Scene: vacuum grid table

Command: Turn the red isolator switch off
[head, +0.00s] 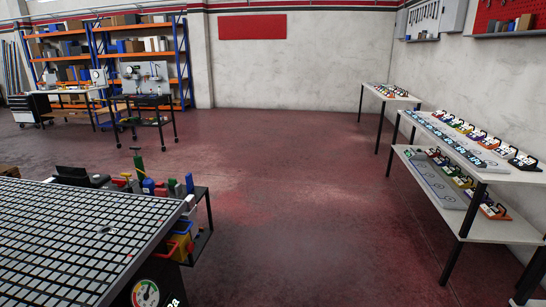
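I cannot make out a red isolator switch in the head view. The black grid table (62,240) fills the lower left, with its light square cells on top. A round dial (146,293) with a white face and red and green marks is on the table's near side, partly cut off by the bottom edge. A grey panel board (144,76) on a wheeled stand at the back left carries small round fittings, too small to tell apart. My gripper is not in view.
A side shelf (203,222) with bottles and yellow and red bins adjoins the grid table. White tables (511,176) with rows of small coloured items line the right wall. Blue and orange racks (177,64) stand at the back left. The red floor (290,170) between is clear.

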